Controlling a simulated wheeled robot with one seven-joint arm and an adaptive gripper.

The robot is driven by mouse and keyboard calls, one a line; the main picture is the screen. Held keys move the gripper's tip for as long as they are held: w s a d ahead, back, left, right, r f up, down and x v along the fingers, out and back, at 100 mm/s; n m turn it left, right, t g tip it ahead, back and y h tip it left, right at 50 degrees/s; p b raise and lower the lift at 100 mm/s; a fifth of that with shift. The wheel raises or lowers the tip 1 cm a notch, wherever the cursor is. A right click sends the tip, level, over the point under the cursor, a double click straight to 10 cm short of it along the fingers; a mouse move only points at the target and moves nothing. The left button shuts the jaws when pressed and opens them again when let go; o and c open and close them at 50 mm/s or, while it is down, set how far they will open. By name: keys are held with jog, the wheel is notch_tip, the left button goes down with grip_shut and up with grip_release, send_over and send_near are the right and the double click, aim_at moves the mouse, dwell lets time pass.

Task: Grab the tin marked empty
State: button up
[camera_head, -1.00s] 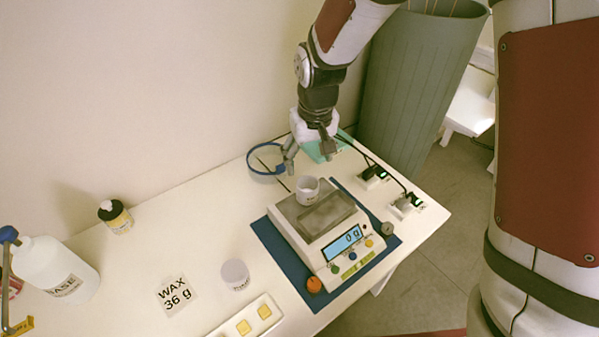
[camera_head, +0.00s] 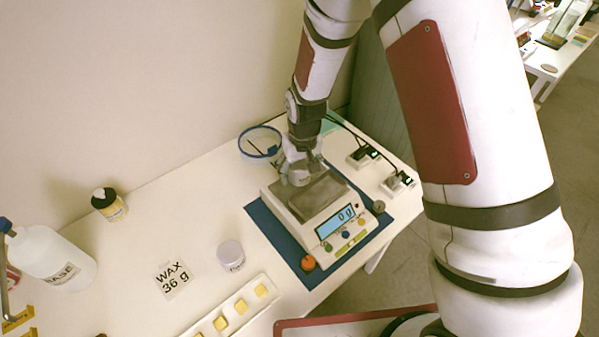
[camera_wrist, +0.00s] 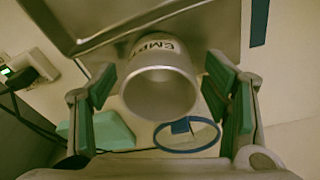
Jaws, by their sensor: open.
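In the wrist view my gripper (camera_wrist: 165,92) is open, with one green-padded finger on each side of the tin and gaps between pads and tin.
The scale stands on a blue mat (camera_head: 270,226). A second tin (camera_head: 231,255) stands left of it, near a "WAX 36 g" card (camera_head: 173,279) and a white tray of yellow pieces (camera_head: 208,325). Behind are a blue ring (camera_head: 259,141) and black plugs (camera_head: 362,155).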

jog(key=shift+w+f, duration=0.1)
jog(key=shift+f, duration=0.25)
jog(key=shift+c, duration=0.4)
